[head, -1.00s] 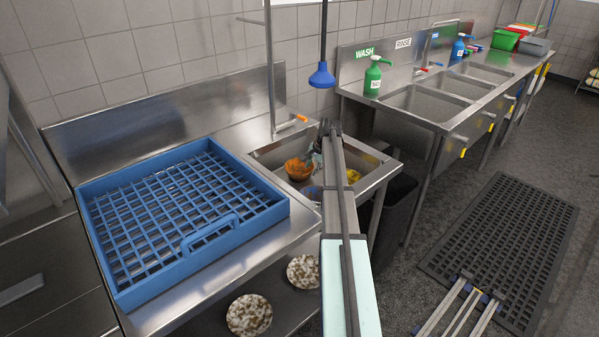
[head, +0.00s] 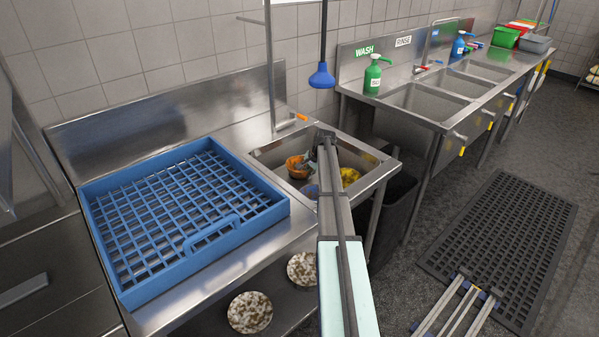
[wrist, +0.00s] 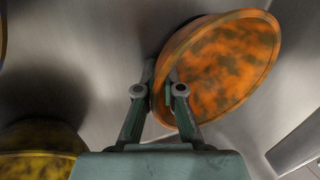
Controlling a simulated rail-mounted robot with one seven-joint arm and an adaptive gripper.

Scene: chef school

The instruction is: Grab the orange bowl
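The orange bowl (head: 295,166), with dark mottled patches, is in the left part of the small sink (head: 345,201). In the wrist view the orange bowl (wrist: 232,62) looks tilted, its inside facing the camera. My gripper (wrist: 160,82) has its two fingers close together on the bowl's left wall, one finger inside and one outside. It looks shut on this wall. In the head view my gripper (head: 308,163) is at the bowl's right side, partly hidden by my arm. I cannot tell whether the bowl still touches the sink floor.
A yellow bowl (head: 349,176) is at the sink's right; it shows at lower left in the wrist view (wrist: 38,139). A blue dish rack (head: 222,238) fills the counter to the left. Two speckled plates (head: 250,312) are on the shelf below.

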